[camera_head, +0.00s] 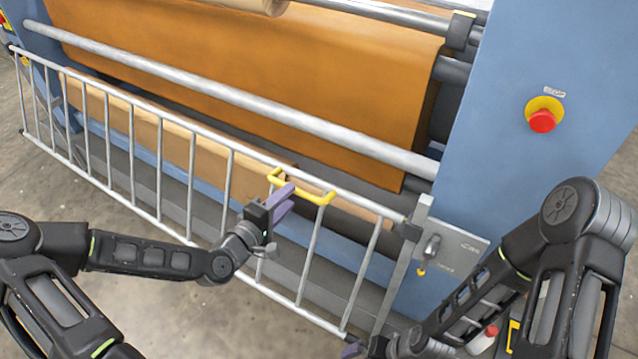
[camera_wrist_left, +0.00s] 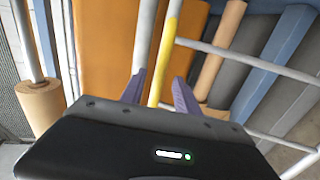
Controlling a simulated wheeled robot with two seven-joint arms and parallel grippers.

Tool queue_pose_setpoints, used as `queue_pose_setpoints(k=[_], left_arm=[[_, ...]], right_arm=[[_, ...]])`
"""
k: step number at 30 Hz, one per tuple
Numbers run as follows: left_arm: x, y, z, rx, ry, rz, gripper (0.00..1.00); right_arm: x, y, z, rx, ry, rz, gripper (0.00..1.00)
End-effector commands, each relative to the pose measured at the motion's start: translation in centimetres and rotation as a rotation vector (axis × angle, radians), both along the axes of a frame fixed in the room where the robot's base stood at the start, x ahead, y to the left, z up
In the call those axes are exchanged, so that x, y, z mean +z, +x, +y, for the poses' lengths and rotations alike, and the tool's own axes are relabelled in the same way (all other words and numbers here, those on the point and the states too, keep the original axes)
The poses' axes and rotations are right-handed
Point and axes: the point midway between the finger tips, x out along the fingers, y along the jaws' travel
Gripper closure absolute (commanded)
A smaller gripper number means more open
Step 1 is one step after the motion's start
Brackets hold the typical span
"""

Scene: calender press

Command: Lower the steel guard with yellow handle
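The steel guard (camera_head: 191,185) is a long frame of upright bars between two rails, standing across the front of the press. Its yellow handle (camera_head: 318,200) is a bracket on the top rail, right of the middle. My left gripper (camera_head: 280,204) is at the handle, with its purple fingers apart. In the left wrist view, the yellow handle (camera_wrist_left: 168,52) runs between the open fingertips (camera_wrist_left: 159,88); I cannot tell whether they touch it. My right gripper (camera_head: 353,349) is low at the bottom edge, mostly cut off, near the guard's right end.
The blue side panel (camera_head: 540,60) at right carries a red stop button (camera_head: 541,121). A latch plate (camera_head: 450,247) sits beside the guard's right end. Behind the guard are an orange sheet (camera_head: 270,70), a long steel bar (camera_head: 215,92) and brown rolls. Bare floor lies in front.

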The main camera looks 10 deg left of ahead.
Motion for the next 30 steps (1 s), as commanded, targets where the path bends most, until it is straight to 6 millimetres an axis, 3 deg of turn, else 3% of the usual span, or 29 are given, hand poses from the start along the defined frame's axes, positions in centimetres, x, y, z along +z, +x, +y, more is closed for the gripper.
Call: queue_pose_setpoints(k=[14,30], left_arm=[[-0.1,0.5,-0.2,0.002,-0.011,0.007,0.62],[-1.5,6.7,-2.8,0.002,-0.011,0.009,0.62]], right_arm=[[0.1,0.0,0.0,0.0,0.0,0.0,0.0],[1.5,-0.2,-0.1,-0.002,-0.004,0.006,0.0]])
